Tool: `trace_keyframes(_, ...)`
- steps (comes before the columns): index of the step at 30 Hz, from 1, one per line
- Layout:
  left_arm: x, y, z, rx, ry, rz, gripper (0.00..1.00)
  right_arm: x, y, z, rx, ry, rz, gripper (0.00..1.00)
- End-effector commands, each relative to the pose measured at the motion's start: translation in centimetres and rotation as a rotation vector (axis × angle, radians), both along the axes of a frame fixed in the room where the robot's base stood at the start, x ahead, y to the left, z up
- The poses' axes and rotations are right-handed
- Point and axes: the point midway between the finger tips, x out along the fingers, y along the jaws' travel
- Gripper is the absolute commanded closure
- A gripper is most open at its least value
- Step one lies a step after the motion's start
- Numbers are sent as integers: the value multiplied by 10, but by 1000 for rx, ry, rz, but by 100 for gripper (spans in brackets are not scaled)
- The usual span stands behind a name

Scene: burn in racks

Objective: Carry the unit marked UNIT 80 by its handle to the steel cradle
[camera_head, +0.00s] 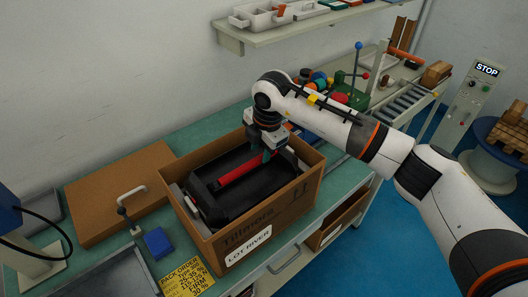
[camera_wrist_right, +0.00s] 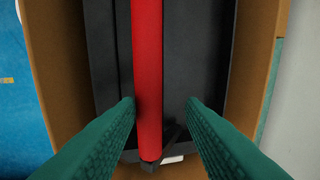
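A black unit (camera_head: 240,195) with a red handle (camera_head: 239,173) lies in an open cardboard box on the bench. It also shows in the right wrist view, with the red handle (camera_wrist_right: 148,70) running along it. No UNIT 80 marking is readable. My right gripper (camera_head: 268,156) is over the far end of the handle. In the right wrist view its green fingers (camera_wrist_right: 160,103) are open on either side of the red bar, which lies closer to the left finger. I cannot make out a steel cradle for certain. My left gripper is out of view.
The cardboard box (camera_head: 279,222) is labelled LOT RIVER, and its walls surround the unit closely. Left of it are a flat brown board (camera_head: 110,190), a toggle clamp (camera_head: 128,207), a blue block (camera_head: 158,242) and a yellow pack-order card (camera_head: 187,277). A shelf (camera_head: 300,22) hangs behind.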

Motion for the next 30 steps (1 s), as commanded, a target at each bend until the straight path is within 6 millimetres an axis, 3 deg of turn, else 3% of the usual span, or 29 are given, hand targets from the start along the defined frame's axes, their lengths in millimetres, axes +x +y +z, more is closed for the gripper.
trace_keyframes(13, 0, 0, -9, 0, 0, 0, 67, 13, 12, 3, 3, -1, 1, 50)
trace_keyframes(22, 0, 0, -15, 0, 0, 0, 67, 23, 19, 4, 3, -1, 1, 28)
trace_keyframes(26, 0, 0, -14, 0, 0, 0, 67, 23, 18, 5, 3, -1, 1, 34)
trace_keyframes(27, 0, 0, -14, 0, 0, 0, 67, 23, 18, 5, 3, -1, 1, 25)
trace_keyframes(30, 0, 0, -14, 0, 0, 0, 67, 23, 18, 5, 2, 0, 1, 8)
